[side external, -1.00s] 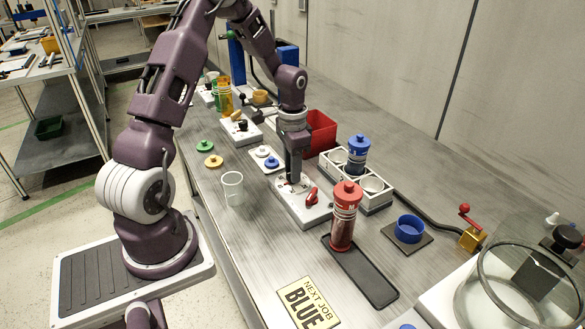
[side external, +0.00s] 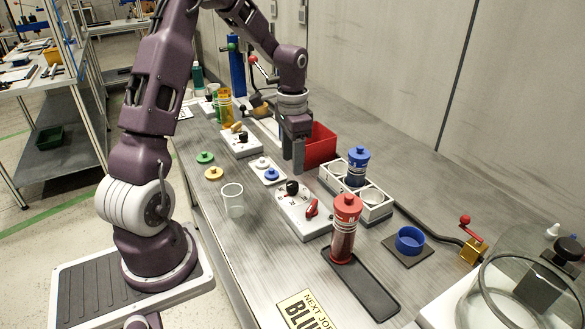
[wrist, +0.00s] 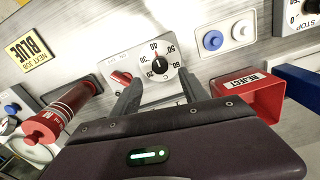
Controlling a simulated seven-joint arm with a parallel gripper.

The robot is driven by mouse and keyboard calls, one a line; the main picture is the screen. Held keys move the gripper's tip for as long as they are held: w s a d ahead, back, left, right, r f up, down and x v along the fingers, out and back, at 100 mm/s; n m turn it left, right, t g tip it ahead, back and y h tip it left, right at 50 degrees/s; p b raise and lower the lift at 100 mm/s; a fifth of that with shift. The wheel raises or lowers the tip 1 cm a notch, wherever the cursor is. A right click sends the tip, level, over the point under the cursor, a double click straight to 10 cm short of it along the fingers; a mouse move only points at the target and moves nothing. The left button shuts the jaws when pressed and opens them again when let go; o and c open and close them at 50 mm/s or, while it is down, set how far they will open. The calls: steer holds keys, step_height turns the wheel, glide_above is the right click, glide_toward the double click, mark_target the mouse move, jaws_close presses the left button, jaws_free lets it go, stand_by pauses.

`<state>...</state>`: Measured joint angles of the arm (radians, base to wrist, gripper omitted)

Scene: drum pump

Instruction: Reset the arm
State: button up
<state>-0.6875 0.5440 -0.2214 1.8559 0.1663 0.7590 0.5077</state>
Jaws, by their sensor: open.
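My gripper (side external: 293,168) is open and empty, pointing down above the white control box (side external: 303,222). In the wrist view, its two dark fingers (wrist: 159,78) are spread apart, with the dial between and just beyond their tips. The box carries a black dial knob (side external: 292,187) and a red switch (side external: 311,208). In the wrist view, the dial (wrist: 158,63) shows a numbered scale and the red switch (wrist: 121,77) sits beside it. The fingers appear clear of the knob.
A red reject bin (side external: 321,146) stands close behind my gripper. A red-capped cylinder (side external: 345,228) stands on a dark tray (side external: 368,288). A white rack (side external: 374,205) holds a blue-capped cylinder (side external: 357,166). A clear cup (side external: 232,200) stands to the left.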

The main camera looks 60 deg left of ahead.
steer(key=s+d+r+t+y, duration=0.1)
steer(key=s+d+r, duration=0.3)
steer(key=d+r, duration=0.25)
steer(key=s+d+r+t, duration=0.2)
steer(key=s+d+r, duration=0.2)
steer(key=d+r, duration=0.25)
steer(key=s+d+r+t, duration=0.1)
steer(key=s+d, duration=0.2)
steer(key=s, duration=0.3)
steer(key=s+d+r+n+t+h, duration=0.1)
steer(key=s+d+r, duration=0.1)
steer(key=s, duration=0.4)
steer(key=shift+d+n+t, duration=0.3)
steer(key=shift+d, duration=0.55)
steer(key=shift+w, duration=0.1)
steer(key=shift+c, duration=0.2)
